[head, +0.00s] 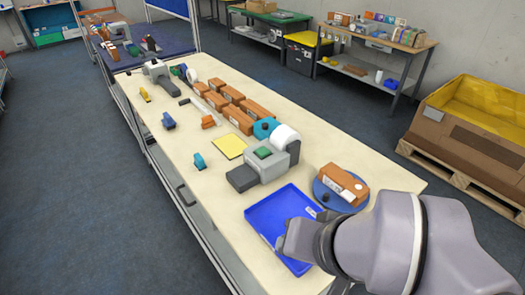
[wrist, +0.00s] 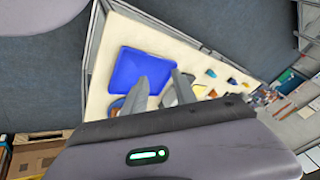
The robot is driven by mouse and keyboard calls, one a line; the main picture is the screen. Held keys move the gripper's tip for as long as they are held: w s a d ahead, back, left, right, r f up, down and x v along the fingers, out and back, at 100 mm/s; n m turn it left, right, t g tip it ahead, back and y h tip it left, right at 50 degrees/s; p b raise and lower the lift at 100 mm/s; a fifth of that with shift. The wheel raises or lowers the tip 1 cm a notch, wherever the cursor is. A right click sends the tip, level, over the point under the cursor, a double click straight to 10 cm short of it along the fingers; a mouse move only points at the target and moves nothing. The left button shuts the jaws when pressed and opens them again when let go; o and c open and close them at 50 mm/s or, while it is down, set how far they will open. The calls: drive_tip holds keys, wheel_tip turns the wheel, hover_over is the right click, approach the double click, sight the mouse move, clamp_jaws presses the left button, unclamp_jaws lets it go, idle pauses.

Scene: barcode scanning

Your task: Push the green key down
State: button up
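The green key (head: 263,153) sits on top of a grey label-printer-like device (head: 270,170) on the long table. Nothing touches the key in the head view. My gripper (head: 290,238) is over the blue tray, nearer the camera than the device and to its right. In the wrist view my gripper (wrist: 164,80) shows two grey fingers spread apart with nothing between them. The device is mostly hidden behind the fingers there, and I cannot make out the key in that view.
The blue tray (head: 265,213) is empty. A brown box (head: 342,182) lies on a round blue turntable (head: 325,197) beside it. A white roll (head: 285,136), a yellow pad (head: 230,147) and several brown boxes (head: 238,119) stand beyond the device. The left table edge is mostly clear.

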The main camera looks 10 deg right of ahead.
clamp_jaws()
idle(1.5)
